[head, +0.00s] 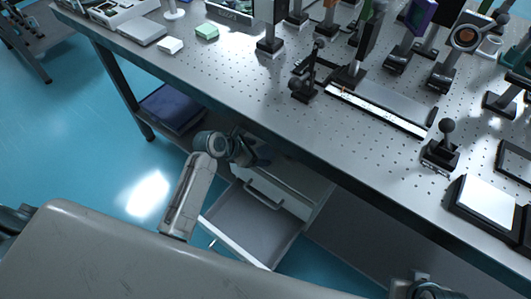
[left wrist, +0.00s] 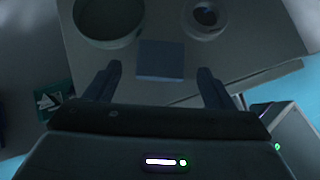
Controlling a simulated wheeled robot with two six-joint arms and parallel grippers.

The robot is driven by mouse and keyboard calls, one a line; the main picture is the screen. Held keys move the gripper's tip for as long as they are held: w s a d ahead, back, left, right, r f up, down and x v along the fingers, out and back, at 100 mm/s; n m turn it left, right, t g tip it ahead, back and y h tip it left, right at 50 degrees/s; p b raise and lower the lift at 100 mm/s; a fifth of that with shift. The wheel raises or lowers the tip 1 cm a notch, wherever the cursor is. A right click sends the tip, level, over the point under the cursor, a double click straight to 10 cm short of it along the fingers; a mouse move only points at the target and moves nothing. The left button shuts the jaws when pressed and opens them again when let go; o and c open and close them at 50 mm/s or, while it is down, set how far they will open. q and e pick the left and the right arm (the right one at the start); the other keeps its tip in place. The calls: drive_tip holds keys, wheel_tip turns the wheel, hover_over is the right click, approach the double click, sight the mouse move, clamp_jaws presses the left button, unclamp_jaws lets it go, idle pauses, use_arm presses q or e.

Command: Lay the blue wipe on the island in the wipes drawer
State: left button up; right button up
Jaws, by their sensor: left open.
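A dark bluish square (left wrist: 160,60), which looks like the blue wipe, lies flat on a shaded grey surface in the left wrist view. My left gripper (left wrist: 158,86) is open and empty, its fingertips to either side of the square's near edge; whether they touch it I cannot tell. In the head view my left gripper (head: 250,150) is at the table's front edge, partly hidden under it. I cannot make out the wipe there. A drawer (head: 250,222) stands pulled out below the table, its visible inside bare. My right gripper is out of view; only part of that arm shows.
A round bowl (left wrist: 108,20) and a cup (left wrist: 205,18) stand just beyond the square. A green card (left wrist: 52,97) is at the left. The optical table (head: 235,75) overhangs the drawer and carries optics mounts, a green block (head: 207,31) and a pale block (head: 170,46).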

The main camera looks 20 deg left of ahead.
use_arm(q)
drive_tip(key=shift+w+d+f, duration=0.2)
drive_tip(key=shift+w+d, duration=0.25)
drive_tip(key=shift+w, duration=0.05)
drive_tip(key=shift+w+d+f, duration=0.1)
drive_tip(key=shift+f, duration=0.15)
drive_tip(key=c, duration=1.1)
